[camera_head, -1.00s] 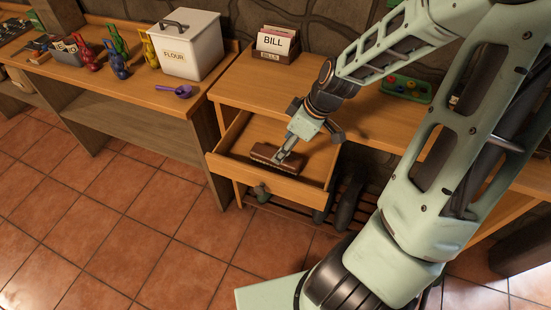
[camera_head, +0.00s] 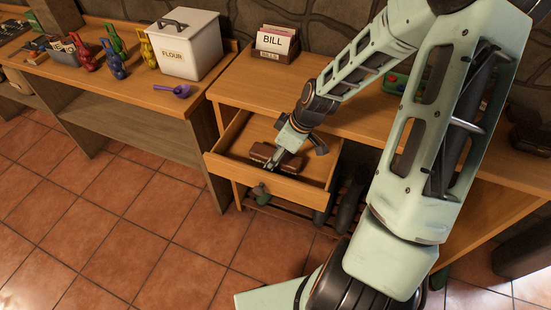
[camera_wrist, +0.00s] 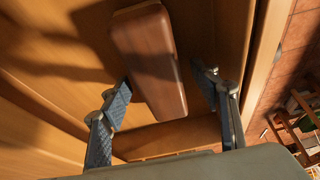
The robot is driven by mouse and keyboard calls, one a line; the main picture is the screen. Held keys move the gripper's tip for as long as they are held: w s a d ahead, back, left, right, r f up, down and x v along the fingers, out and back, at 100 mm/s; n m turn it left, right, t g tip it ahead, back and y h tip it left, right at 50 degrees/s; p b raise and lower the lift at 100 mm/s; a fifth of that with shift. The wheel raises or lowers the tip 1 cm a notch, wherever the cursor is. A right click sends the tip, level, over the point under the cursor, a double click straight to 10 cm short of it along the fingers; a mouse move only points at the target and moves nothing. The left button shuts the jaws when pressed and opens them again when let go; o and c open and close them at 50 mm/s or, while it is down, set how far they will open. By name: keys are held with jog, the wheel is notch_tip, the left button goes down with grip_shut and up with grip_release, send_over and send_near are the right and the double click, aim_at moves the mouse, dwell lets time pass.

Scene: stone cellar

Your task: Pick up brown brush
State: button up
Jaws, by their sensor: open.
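The brown brush (camera_wrist: 150,60) lies in the open wooden drawer (camera_head: 225,168). In the wrist view its smooth brown back runs from top centre down between my fingers. In the head view the brush (camera_head: 260,151) is partly hidden by my gripper (camera_head: 274,164). My gripper is open in the wrist view (camera_wrist: 165,95), with one blue-padded finger on each side of the brush's lower end. The left finger looks close to the brush, and a gap shows at the right finger. I cannot tell whether either finger touches it.
Above is a desk top (camera_head: 240,88) with a bill box (camera_head: 276,45). To the left, a counter holds a flour tin (camera_head: 183,45), a purple scoop (camera_head: 181,91) and several colourful rabbit-like figures. The tiled floor is clear at left.

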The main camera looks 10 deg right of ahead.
jog(key=c, duration=1.3)
jog(key=shift+r, duration=0.2)
jog(key=shift+c, duration=0.2)
